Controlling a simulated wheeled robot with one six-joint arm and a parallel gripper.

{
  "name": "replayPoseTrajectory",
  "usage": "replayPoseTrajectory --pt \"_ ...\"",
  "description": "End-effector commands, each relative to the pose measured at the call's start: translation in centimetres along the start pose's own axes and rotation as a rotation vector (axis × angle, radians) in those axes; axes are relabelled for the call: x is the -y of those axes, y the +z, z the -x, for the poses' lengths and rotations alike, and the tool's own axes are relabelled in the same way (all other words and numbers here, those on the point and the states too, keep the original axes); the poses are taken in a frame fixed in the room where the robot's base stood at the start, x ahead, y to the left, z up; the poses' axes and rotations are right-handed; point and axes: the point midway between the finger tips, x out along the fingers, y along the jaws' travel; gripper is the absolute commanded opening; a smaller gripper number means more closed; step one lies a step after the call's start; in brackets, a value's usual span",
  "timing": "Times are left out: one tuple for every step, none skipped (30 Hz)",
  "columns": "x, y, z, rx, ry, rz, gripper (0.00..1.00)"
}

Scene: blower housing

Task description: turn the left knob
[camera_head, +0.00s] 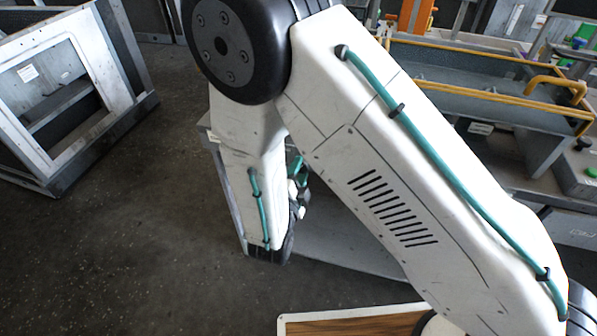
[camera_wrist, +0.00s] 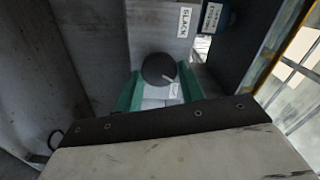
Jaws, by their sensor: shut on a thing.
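A dark round knob (camera_wrist: 157,67) with a short white pointer mark shows in the middle of the wrist view, on a grey panel (camera_wrist: 150,20). The pointer is toward the lower right of the knob. The green fingers of my gripper (camera_wrist: 159,84) stand on the knob's left and right sides, shut on it. A label reading SLACK (camera_wrist: 184,22) is above and right of the knob. In the head view my arm hides the knob and most of the gripper.
A dark blue part with a white label (camera_wrist: 212,17) is right of the panel; I cannot tell what it is. In the head view, a grey metal frame (camera_head: 75,95) stands at left and a yellow-railed bench (camera_head: 470,90) at upper right. Open floor (camera_head: 130,240) lies at lower left.

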Motion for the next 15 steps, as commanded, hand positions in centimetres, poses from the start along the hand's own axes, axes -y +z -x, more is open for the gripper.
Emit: replayPoseTrajectory --pt "0.04 0.22 0.09 0.007 -0.001 -0.001 0.16" --pt "0.03 0.22 0.09 0.007 -0.001 -0.001 0.16" --pt "0.03 0.22 0.09 0.007 -0.001 -0.001 0.41" --pt "0.03 0.22 0.09 0.007 -0.001 -0.001 0.5" --pt "0.02 0.21 0.09 0.006 -0.001 -0.001 0.58" --pt "0.02 0.17 0.07 0.005 0.0 -0.001 0.6" --pt "0.01 0.13 0.04 0.004 0.0 -0.001 0.6" --pt "0.0 0.09 0.02 0.004 0.0 -0.001 0.6" --pt "-0.01 0.05 -0.01 0.002 0.0 -0.001 0.6" --pt "-0.02 0.03 -0.02 0.002 0.0 -0.001 0.6" --pt "-0.02 0.01 -0.04 0.001 0.0 -0.001 0.6" --pt "-0.02 -0.01 -0.04 0.001 0.0 -0.001 0.6" --pt "-0.03 -0.01 -0.02 0.001 0.0 -0.001 0.6" --pt "-0.02 -0.01 0.05 0.001 0.0 -0.001 0.6" --pt "-0.02 0.01 0.25 0.002 0.0 -0.001 0.6"
